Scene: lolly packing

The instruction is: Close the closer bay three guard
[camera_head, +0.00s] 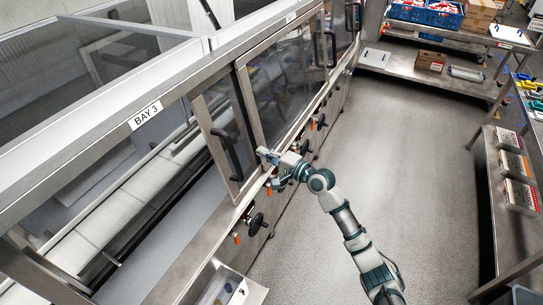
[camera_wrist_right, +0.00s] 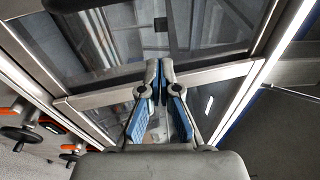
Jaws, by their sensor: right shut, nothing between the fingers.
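The closer bay three guard is a glazed, metal-framed panel (camera_head: 207,109) with a dark vertical handle (camera_head: 228,156). Left of it, under the "BAY 3" label (camera_head: 146,115), the bay front is open and the white interior shows. A second framed glass panel (camera_head: 283,80) stands to its right and partly overlaps it. My right gripper (camera_head: 262,153) is shut and empty, close to the guard's lower right frame. In the right wrist view the shut fingers (camera_wrist_right: 159,66) lie in front of a metal frame bar (camera_wrist_right: 100,95); contact is unclear. My left gripper is not in view.
A bin (camera_head: 222,288) stands at the bottom. Shelves with blue crates (camera_head: 443,14) are at the back, and a side bench (camera_head: 492,190) is at right. The grey floor between is clear.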

